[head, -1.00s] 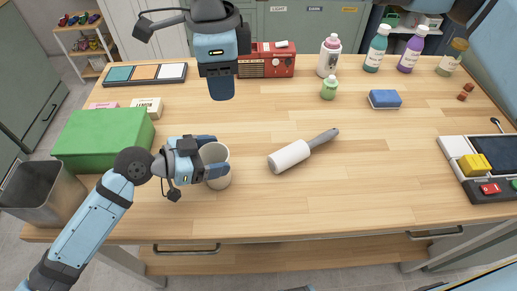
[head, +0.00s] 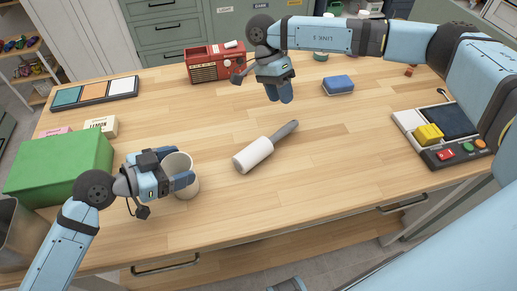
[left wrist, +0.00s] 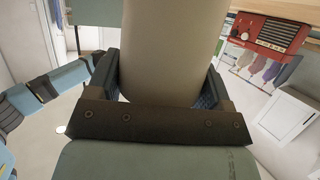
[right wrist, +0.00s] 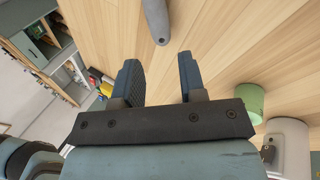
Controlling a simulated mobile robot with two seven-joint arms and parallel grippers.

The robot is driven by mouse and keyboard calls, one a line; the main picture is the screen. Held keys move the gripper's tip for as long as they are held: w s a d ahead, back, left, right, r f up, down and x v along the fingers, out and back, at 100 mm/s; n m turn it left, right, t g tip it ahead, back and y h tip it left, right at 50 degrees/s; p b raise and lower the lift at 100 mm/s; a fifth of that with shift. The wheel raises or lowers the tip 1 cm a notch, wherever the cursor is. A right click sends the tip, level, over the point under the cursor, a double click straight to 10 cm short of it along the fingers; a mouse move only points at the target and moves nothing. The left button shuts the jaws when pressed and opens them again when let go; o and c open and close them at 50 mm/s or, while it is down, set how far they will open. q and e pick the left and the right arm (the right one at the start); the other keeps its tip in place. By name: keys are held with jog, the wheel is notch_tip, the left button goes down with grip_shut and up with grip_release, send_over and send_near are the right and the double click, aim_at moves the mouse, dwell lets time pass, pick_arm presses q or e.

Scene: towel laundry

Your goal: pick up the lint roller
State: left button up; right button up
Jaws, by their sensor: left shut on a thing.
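The lint roller (head: 255,153) lies on the wooden table in the head view, white roll toward the lower left and grey handle (head: 285,130) toward the upper right. The handle end (right wrist: 156,20) also shows in the right wrist view, ahead of the fingers. My right gripper (head: 280,97) is open and empty above the table, behind the handle and apart from it; its spread fingers show in the right wrist view (right wrist: 160,80).
A green box (head: 60,165) stands left of the mug. A blue sponge (head: 338,85) and a red radio (head: 213,65) lie behind. A device with coloured buttons (head: 440,130) is at the right. The table around the roller is clear.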

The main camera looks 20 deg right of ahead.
aim_at(287, 125)
jog(key=x, duration=0.9)
jog(key=shift+s+a+f, duration=0.1)
jog(key=shift+s+a, duration=0.1)
jog(key=c, duration=0.7)
